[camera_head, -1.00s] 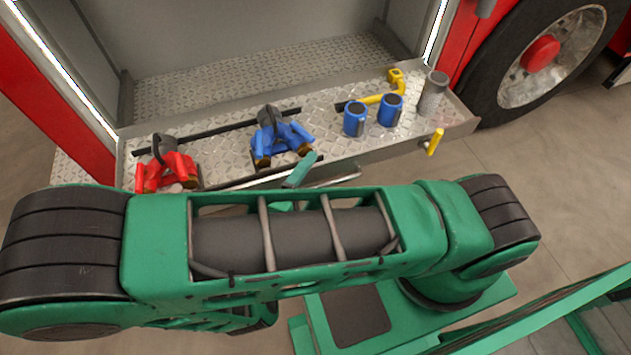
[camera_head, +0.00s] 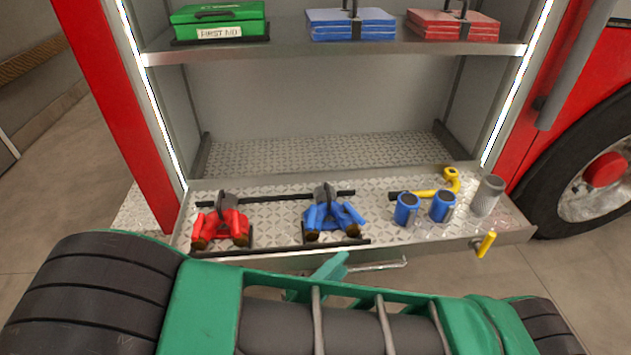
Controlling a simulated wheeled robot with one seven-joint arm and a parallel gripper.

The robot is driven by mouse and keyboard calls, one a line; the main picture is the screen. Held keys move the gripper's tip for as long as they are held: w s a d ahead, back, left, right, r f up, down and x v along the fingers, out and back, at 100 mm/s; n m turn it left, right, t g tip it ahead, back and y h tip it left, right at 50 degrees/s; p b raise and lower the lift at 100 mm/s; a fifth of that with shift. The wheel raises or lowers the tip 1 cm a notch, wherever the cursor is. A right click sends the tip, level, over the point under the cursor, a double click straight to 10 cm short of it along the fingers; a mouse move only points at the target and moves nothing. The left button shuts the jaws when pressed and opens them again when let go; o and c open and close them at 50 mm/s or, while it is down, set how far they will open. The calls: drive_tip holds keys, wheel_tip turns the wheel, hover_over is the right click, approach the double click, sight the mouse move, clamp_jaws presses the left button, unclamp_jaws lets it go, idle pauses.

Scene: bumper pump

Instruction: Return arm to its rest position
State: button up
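My green and black arm (camera_head: 340,315) stretches across the bottom of the head view, in front of the pull-out tray (camera_head: 270,198) of the fire truck compartment. A green piece of my arm or hand (camera_head: 330,268) shows just above the arm, near the tray's front edge. My gripper's fingertips cannot be made out, so neither its opening nor anything in it can be seen. On the tray stand a red pump-like fitting (camera_head: 221,222) at the left and a blue one (camera_head: 331,215) in the middle.
A shelf above holds a green first aid box (camera_head: 219,20), a blue case (camera_head: 350,24) and a red case (camera_head: 453,25).

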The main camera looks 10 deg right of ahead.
drive_tip(key=d+r+m+g+y, duration=0.2)
drive_tip(key=d+r+m+g, duration=0.25)
drive_tip(key=d+g, duration=0.4)
drive_tip(key=d+r+m+g+y, duration=0.2)
drive_tip(key=d+r+m+g, duration=0.3)
drive_tip(key=d, duration=0.6)
drive_tip(key=s+d+r+m+t+y, duration=0.2)
drive_tip(key=s+d+r+m+y, duration=0.5)
drive_tip(key=s+d+r, duration=0.3)
drive_tip(key=shift+s+r+y, duration=0.15)
drive_tip(key=shift+s+y, duration=0.45)
drive_tip(key=shift+s, duration=0.5)
drive_tip(key=shift+w+f, duration=0.25)
drive_tip(key=shift+w, duration=0.4)
